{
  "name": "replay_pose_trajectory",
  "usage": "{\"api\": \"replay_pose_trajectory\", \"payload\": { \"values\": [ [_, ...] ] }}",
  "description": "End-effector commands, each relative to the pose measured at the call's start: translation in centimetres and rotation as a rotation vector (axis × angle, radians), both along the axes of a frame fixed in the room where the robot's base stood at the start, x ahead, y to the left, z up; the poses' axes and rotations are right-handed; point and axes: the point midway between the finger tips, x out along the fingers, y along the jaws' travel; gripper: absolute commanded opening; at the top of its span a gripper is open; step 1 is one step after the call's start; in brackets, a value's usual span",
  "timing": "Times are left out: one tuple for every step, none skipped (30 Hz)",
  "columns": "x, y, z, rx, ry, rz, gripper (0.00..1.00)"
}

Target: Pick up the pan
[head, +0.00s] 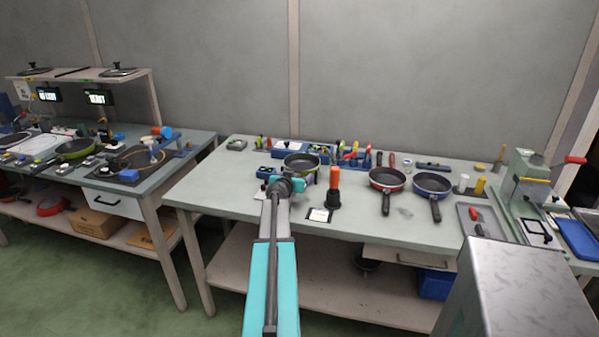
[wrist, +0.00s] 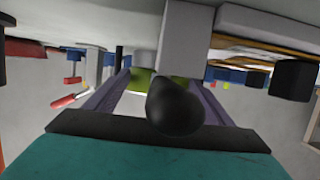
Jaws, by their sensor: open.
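A green pan (head: 302,160) with a dark inside sits near the back of the workbench, left of the middle. My gripper (head: 294,184) is in front of it, and my arm hides the pan's handle in the head view. In the wrist view my gripper (wrist: 162,82) is open. Its two fingers stand one on each side of a round black handle end (wrist: 175,106). A patch of the green pan (wrist: 141,81) shows beyond it. I cannot tell whether the fingers touch the handle.
A red pan (head: 387,179) and a blue pan (head: 433,184) lie to the right on the workbench (head: 240,190). An orange-handled tool (head: 334,178) stands upright close to the right of my gripper. Tools and blue bins line the back edge. A metal box stands at the front right.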

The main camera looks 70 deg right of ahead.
Motion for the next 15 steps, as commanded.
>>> {"api": "replay_pose_trajectory", "payload": {
  "values": [
    [-0.01,-0.01,-0.03,0.000,0.000,0.000,0.75],
    [-0.01,0.00,-0.02,0.000,0.000,0.000,0.75],
    [-0.01,0.01,-0.03,0.000,0.000,0.000,0.75],
    [-0.01,0.01,-0.03,0.000,0.000,0.000,0.75],
    [-0.01,0.02,-0.03,0.000,0.000,0.000,0.75],
    [-0.01,0.02,-0.03,0.000,0.000,0.000,0.75],
    [-0.01,0.02,-0.03,0.000,0.000,0.000,0.75],
    [-0.01,0.02,-0.03,0.000,0.000,0.000,0.75],
    [-0.01,0.02,-0.03,0.000,0.000,0.000,0.75],
    [-0.01,0.01,-0.02,0.000,0.000,0.000,0.75],
    [-0.01,0.01,-0.02,0.000,0.000,0.000,0.75],
    [-0.01,0.02,-0.03,0.000,0.000,0.000,0.75],
    [0.00,0.03,-0.02,0.000,0.000,0.000,0.75],
    [-0.01,0.02,-0.01,0.000,0.000,0.000,0.75],
    [-0.01,0.02,-0.01,0.000,0.000,0.000,0.75]
  ]
}}
